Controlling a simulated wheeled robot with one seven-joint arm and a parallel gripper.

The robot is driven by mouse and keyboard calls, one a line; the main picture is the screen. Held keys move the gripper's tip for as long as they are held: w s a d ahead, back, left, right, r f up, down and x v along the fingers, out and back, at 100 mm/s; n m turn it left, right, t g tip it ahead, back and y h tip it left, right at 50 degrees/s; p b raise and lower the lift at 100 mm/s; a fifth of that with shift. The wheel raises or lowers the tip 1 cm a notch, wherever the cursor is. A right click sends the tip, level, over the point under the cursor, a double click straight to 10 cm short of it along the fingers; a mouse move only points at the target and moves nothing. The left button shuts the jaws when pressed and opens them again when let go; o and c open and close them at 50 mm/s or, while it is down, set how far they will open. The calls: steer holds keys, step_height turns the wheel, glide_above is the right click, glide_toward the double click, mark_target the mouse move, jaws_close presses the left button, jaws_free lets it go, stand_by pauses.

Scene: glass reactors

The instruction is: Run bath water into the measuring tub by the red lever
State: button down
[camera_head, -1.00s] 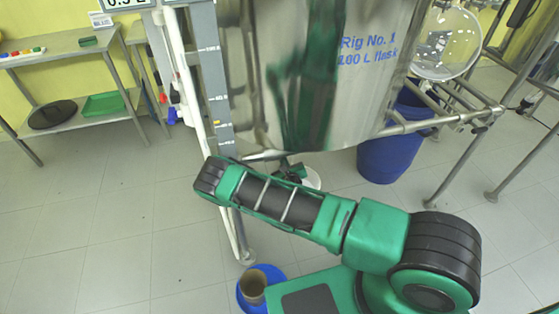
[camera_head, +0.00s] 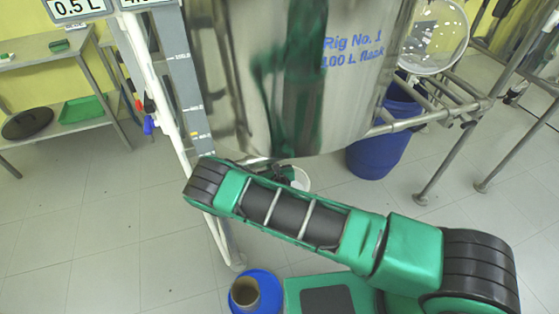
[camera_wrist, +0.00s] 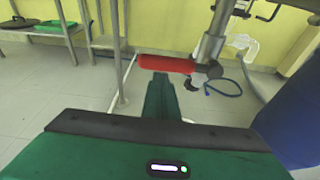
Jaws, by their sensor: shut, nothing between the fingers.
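The red lever (camera_wrist: 165,63) lies level in the wrist view and points left from a valve on an upright metal pipe (camera_wrist: 212,42). My gripper (camera_wrist: 160,80) is shut and empty; its green fingers end just under the lever in the picture, and I cannot tell whether they touch it. The shiny metal bath (camera_head: 290,70) marked "Rig No. 1" hangs above my arm in the head view. A white tub (camera_head: 300,179), perhaps the measuring tub, shows partly behind my arm below the bath. My gripper is hidden or unclear in the head view.
A blue barrel (camera_head: 380,140) stands behind the bath and shows at the right of the wrist view (camera_wrist: 297,115). Metal frame legs stand around the bath. A shelf table (camera_head: 55,125) is at the left. A blue object with a tan cylinder (camera_head: 245,292) is at the bottom.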

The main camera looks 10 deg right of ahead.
stand_by(0.4)
steer(key=shift+s+d, duration=0.1)
steer(key=s+d+f, duration=0.1)
steer(key=s+d, duration=0.1)
steer(key=s, duration=0.9)
steer(key=shift+d+f, duration=0.2)
steer(key=shift+d, duration=0.05)
